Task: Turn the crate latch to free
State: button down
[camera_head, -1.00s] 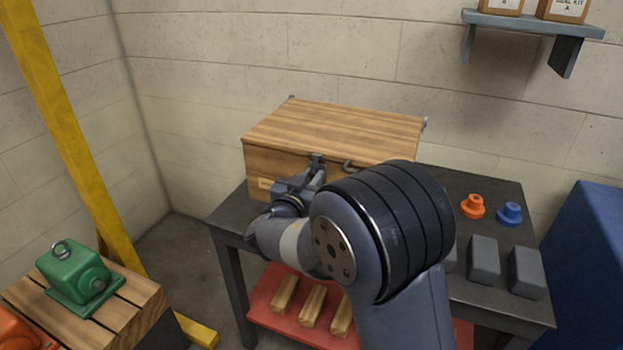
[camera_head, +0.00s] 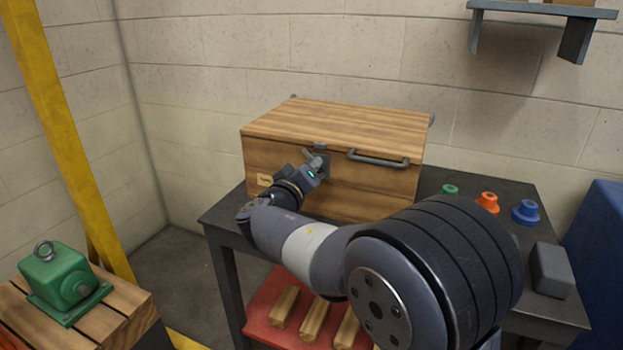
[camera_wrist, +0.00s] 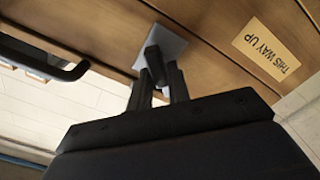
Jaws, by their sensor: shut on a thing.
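The wooden crate (camera_head: 338,140) stands closed on the dark table (camera_head: 222,212). Its latch (camera_head: 312,157) is on the upper front face, left of the grey handle, and looks tilted in the head view. My gripper (camera_head: 316,167) is at the crate front, shut on the latch. In the wrist view, the two dark fingers of my gripper (camera_wrist: 158,88) close around the latch lever (camera_wrist: 154,58), which stands out from a light metal plate (camera_wrist: 165,50). The fingers hide part of the lever.
A grey bar handle (camera_head: 378,158) sticks out right of the latch. Green (camera_head: 450,191), orange (camera_head: 488,202) and blue (camera_head: 525,211) knobs and a grey block (camera_head: 552,270) stand on the table's right.

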jog(key=shift+a+f+n+b, duration=0.1)
jog(key=shift+n+b, duration=0.05)
jog(key=shift+n, duration=1.25)
jog(key=shift+f+n+b, duration=0.15)
jog(key=shift+n+b, duration=0.05)
jog(key=shift+n, duration=1.2)
jog(key=shift+a+f+n+b, duration=0.1)
jog(key=shift+n+b, duration=0.05)
jog(key=shift+n, duration=1.25)
jog(key=c, duration=1.4)
grip_release()
jog(key=p+v, duration=0.1)
jog(key=v, duration=0.9)
jog(key=shift+s, duration=0.35)
